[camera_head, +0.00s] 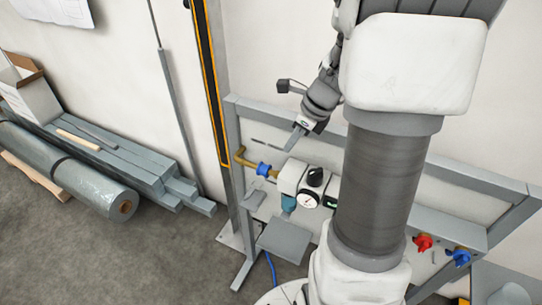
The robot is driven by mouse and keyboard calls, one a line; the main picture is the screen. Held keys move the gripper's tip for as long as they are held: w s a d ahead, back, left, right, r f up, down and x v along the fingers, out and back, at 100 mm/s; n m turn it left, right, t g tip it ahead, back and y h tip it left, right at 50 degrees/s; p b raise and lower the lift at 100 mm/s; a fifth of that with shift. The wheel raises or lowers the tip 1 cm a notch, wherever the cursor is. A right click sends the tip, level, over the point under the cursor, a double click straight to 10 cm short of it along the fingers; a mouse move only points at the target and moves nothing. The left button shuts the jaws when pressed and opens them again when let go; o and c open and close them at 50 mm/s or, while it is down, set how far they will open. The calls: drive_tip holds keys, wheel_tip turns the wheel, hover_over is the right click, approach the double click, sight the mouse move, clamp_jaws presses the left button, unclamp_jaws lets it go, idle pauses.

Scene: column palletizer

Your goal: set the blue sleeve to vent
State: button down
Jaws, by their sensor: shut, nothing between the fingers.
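The blue sleeve (263,169) is a small ring on the brass pipe (246,160), just left of a white regulator unit (291,178) with a round gauge and a black knob. My gripper (292,141) is above and slightly right of the sleeve, pointing down and left. It is shut, empty and apart from the sleeve. Any marking on the sleeve is too small to read. My arm hides part of the panel to the right of the gauge.
A grey metal frame (465,177) carries the fittings. A red valve handle (423,243) and a blue one (460,257) sit at lower right. A grey plate (284,240) juts out below the regulator. Grey beams and a wrapped roll (75,179) lie at left.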

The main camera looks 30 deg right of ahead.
sight(262, 165)
drive_tip(key=b+x, duration=0.2)
drive_tip(key=x, duration=0.8)
drive_tip(key=w+a+p, duration=0.1)
drive_tip(key=w+a, duration=0.1)
drive_tip(key=w, duration=0.1)
drive_tip(key=shift+w+a+r+p, duration=0.15)
drive_tip(key=shift+a+p, duration=0.15)
drive_tip(key=shift+p, duration=0.1)
drive_tip(key=shift+w+a, duration=0.15)
drive_tip(key=shift+w, duration=0.05)
